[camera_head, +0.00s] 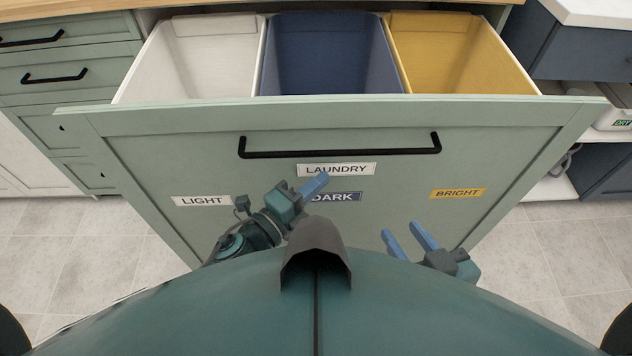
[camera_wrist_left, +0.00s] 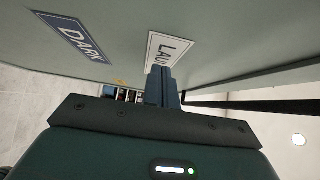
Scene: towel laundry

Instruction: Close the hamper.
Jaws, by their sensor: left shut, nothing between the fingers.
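The hamper (camera_head: 170,135) is a wide green pull-out drawer, standing open in front of me. It holds a white bin (camera_head: 195,60), a blue bin (camera_head: 328,60) and a yellow bin (camera_head: 455,60), and their visible insides look empty. A black bar handle (camera_head: 340,152) crosses its front. My left gripper (camera_head: 318,183) is shut and empty, close to the front panel by the LAUNDRY label (camera_head: 336,169). In the left wrist view its fingertips (camera_wrist_left: 160,72) overlap that label; contact cannot be told. My right gripper (camera_head: 402,234) is open and empty, low before the panel, below the BRIGHT label (camera_head: 458,193).
Green drawers (camera_head: 60,75) with black handles stand at the left. A dark blue cabinet (camera_head: 575,45) with a white top stands at the right. Grey tiled floor (camera_head: 560,260) is free on both sides of the hamper.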

